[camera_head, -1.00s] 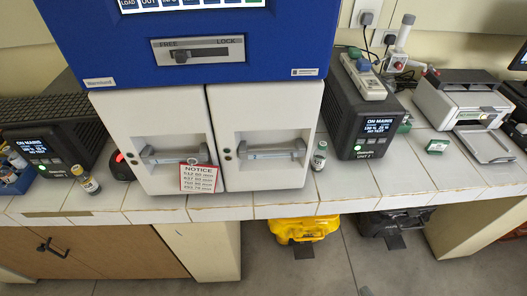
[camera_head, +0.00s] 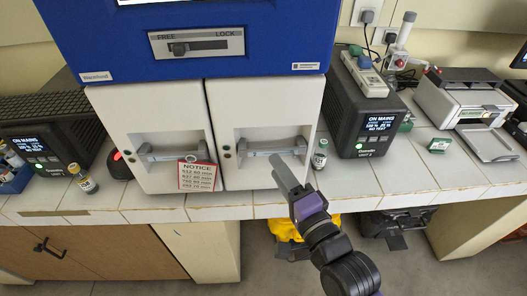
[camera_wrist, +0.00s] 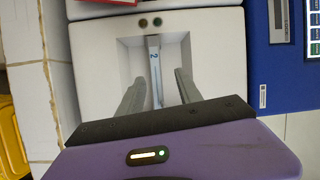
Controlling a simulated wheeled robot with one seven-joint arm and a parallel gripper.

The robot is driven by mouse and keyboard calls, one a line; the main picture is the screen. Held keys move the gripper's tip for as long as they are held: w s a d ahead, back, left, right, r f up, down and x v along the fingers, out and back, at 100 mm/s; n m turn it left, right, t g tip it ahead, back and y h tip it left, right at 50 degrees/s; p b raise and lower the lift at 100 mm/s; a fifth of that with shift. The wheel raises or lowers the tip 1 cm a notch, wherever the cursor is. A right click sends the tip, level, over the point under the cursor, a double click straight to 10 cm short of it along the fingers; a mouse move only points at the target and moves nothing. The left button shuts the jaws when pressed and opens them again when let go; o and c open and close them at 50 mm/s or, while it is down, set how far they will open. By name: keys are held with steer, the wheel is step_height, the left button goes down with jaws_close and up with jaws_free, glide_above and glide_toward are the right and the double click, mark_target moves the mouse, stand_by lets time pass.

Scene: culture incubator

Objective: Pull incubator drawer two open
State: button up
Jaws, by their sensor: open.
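The white incubator has two drawer fronts side by side below its blue top. The right-hand drawer (camera_head: 266,112) looks shut, with a pale handle bar (camera_head: 271,150) across a recess. In the wrist view this handle (camera_wrist: 154,68) bears a "2". My gripper (camera_head: 280,168) reaches up from the lower right in front of that drawer. In the wrist view its two fingers (camera_wrist: 157,82) are open and lie on either side of the handle in the picture; contact cannot be told. The left drawer (camera_head: 155,115) also looks shut.
A slider (camera_head: 178,49) sits at the FREE side of its panel. A notice (camera_head: 197,176) hangs at the left drawer. A small vial (camera_head: 319,156) stands right of drawer two, near my gripper. A dark power unit (camera_head: 365,118) stands farther right.

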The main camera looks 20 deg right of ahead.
mark_target(265, 154)
steer(key=shift+m, duration=0.8)
steer(key=shift+w+a+f+p, duration=0.15)
steer(key=shift+w+p, duration=0.25)
steer(key=shift+w, duration=1.55)
steer(key=shift+w+a+f+p, duration=0.15)
steer(key=shift+w+p, duration=0.25)
steer(key=shift+w, duration=1.55)
steer(key=shift+d, duration=0.1)
steer(key=shift+c, duration=0.2)
steer(key=shift+f, duration=0.1)
jaws_close()
